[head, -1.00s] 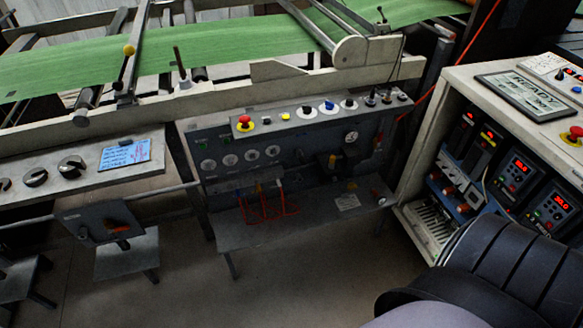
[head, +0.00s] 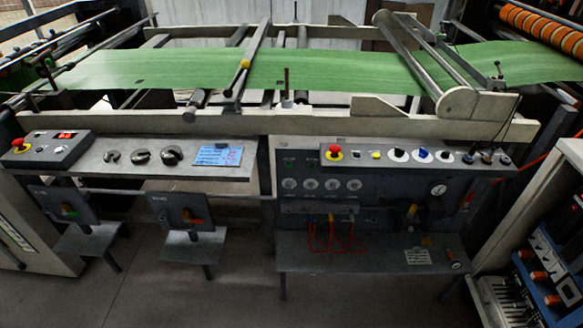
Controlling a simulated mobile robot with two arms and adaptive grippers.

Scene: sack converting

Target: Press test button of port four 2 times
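A grey control panel (head: 375,220) stands below the machine's front rail, right of the middle. Several round pale dials or ports (head: 310,184) sit in a row on its left part. Red hoses (head: 335,238) hang in loops below them. Neither of my grippers is in view.
Green sheeting (head: 200,68) runs over rollers behind the panel. To the left are a shelf with a blue screen (head: 218,155), an emergency-stop box (head: 55,147) and small stands (head: 190,245). A cabinet (head: 540,240) stands at the right. Floor is clear in front.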

